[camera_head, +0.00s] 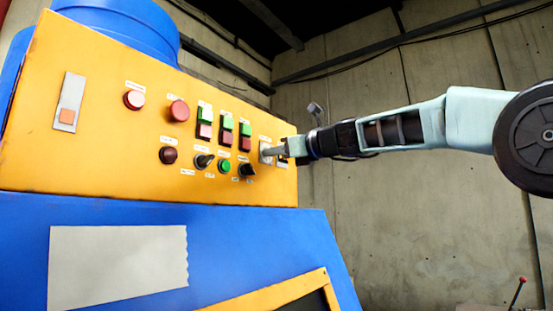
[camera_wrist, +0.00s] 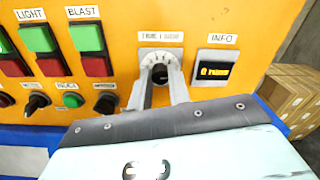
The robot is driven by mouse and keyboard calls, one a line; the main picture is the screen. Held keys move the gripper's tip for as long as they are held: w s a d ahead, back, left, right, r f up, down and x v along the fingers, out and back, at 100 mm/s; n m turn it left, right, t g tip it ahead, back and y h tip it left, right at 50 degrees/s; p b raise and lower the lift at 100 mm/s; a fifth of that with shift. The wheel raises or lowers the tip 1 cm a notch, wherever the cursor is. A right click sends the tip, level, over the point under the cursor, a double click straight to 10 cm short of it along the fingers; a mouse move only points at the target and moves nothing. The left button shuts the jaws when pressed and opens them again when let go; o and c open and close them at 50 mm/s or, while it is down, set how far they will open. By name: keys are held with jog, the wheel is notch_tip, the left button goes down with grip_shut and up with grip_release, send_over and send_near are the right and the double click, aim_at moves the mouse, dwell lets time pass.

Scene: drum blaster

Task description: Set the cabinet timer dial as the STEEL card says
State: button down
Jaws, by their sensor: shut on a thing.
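The timer dial (camera_wrist: 160,73) is a dark knob on a pale plate under a label that seems to read "TIME" and more, on the cabinet's yellow panel. My gripper (camera_wrist: 163,84) reaches the panel with one finger on each side of the knob, shut on it. In the head view my gripper (camera_head: 275,151) meets the panel's right end and hides most of the dial. The pointer position is too small to read. A small INFO display (camera_wrist: 217,70) right of the dial shows yellow text I cannot read surely. No STEEL card is legible in either view.
Green and red LIGHT buttons (camera_wrist: 39,38) and BLAST buttons (camera_wrist: 87,38) sit left of the dial, with small switches below. A blank pale sheet (camera_head: 115,265) is on the blue cabinet front. Cardboard boxes (camera_wrist: 295,95) stand beyond the panel's right edge.

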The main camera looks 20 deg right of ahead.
jog(key=n+b, duration=0.9)
jog(key=n, duration=1.7)
jog(key=shift+f, duration=0.2)
dwell(0.4)
jog(key=c, duration=1.3)
grip_release()
jog(key=shift+r, duration=0.1)
jog(key=shift+d, duration=0.1)
